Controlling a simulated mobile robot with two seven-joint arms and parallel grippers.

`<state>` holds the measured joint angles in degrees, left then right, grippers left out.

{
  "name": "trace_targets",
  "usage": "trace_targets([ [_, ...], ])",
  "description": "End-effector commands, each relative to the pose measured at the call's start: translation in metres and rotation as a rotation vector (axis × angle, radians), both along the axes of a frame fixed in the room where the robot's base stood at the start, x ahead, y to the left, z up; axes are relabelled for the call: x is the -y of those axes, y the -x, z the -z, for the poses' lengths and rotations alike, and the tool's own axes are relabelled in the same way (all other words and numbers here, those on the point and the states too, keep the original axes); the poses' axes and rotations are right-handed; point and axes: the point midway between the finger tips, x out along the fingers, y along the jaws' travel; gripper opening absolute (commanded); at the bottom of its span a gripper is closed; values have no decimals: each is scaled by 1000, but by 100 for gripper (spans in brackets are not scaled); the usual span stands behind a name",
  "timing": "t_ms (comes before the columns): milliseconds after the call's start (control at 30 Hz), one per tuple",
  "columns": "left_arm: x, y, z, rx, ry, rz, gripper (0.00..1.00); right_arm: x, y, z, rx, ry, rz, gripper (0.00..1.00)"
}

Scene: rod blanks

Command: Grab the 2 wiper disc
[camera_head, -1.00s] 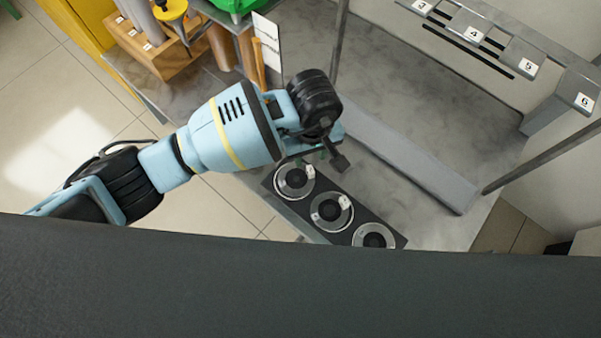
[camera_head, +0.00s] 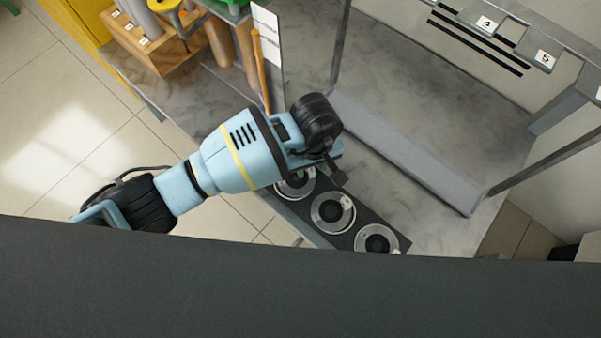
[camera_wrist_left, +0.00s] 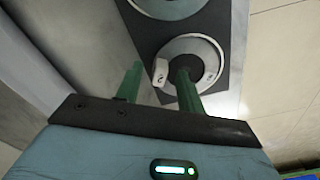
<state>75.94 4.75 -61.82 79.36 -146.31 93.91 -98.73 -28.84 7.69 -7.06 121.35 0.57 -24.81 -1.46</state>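Three wiper discs lie in a row on a black tray (camera_head: 362,225). They are silvery rings with dark centres and small white tags: the upper-left disc (camera_head: 294,190), the middle disc (camera_head: 332,213) and the lower-right disc (camera_head: 377,243). The tags are too small to read in the head view. My left gripper (camera_head: 335,172) is over the upper-left end and partly hides that disc. One finger overlaps the dark centre of the near disc (camera_wrist_left: 212,58); contact is unclear. My right gripper is out of view.
A grey bar (camera_head: 405,150) lies on the table beside the tray. A rack with numbered tags (camera_head: 545,58) stands upper right. A wooden block with tools (camera_head: 150,50) is upper left. The grey tabletop (camera_head: 420,90) behind the bar is clear.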

Motion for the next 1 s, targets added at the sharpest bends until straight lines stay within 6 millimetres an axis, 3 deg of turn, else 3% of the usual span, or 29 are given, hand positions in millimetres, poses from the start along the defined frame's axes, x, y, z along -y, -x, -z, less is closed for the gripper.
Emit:
trace_targets([
  [33, 0, 0, 0, 0, 0, 0, 33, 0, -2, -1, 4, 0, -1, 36],
  [300, 0, 0, 0, 0, 0, 0, 0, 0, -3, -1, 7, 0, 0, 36],
  [733, 0, -1, -6, 3, -1, 0, 0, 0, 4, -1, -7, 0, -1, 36],
  [1000, -1, -2, -39, 6, -1, 2, 0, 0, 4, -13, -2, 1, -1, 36],
])
